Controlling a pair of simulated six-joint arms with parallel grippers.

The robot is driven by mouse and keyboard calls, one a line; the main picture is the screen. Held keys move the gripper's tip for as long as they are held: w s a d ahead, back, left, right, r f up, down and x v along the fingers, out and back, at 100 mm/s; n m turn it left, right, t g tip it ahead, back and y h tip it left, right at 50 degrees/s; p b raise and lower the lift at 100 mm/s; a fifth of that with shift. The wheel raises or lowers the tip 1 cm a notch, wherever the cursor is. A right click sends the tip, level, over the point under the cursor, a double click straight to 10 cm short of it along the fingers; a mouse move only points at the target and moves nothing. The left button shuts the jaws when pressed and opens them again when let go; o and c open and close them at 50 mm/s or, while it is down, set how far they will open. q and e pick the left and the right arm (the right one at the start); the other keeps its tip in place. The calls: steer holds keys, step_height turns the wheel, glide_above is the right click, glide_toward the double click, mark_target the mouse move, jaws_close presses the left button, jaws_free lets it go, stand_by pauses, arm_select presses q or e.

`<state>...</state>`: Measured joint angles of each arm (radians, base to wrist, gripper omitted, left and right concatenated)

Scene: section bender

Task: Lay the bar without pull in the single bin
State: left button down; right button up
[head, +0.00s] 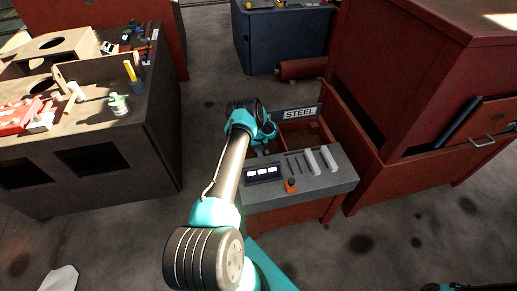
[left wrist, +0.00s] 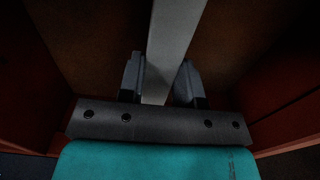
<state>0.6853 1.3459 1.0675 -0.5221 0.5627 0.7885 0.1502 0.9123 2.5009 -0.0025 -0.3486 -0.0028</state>
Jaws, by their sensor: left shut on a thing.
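My left arm reaches over the grey control panel toward the red bin (head: 300,133) with the "STEEL" sign (head: 299,113). In the head view my wrist hides most of the left gripper and what it holds. In the left wrist view my left gripper (left wrist: 161,62) is shut on a plain, flat grey bar (left wrist: 178,22). The bar runs away from me between the two fingers. Brown and red surfaces surround it, and the gripper seems to be in or just over the bin. I cannot tell if the bar touches the bin's floor.
The grey panel (head: 340,180), with displays, an orange knob (head: 291,185) and two pale upright pieces (head: 320,160), fronts the bin. A large red cabinet (head: 420,80) stands close on the right. A dark workbench (head: 150,120) with tools is at left. Floor between is clear.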

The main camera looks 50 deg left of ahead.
arm_select(q)
steer(key=shift+f, duration=0.45)
steer(key=shift+s+d+f, duration=0.15)
steer(key=shift+f, duration=0.5)
steer(key=c, duration=0.7)
jaws_free()
steer(key=shift+f, duration=0.1)
steer(key=shift+s, duration=0.1)
steer(key=r, duration=1.8)
steer(key=shift+w+a+r, duration=0.3)
steer(key=shift+w+r, duration=0.05)
steer(key=shift+r, duration=0.05)
steer(key=shift+d, duration=0.1)
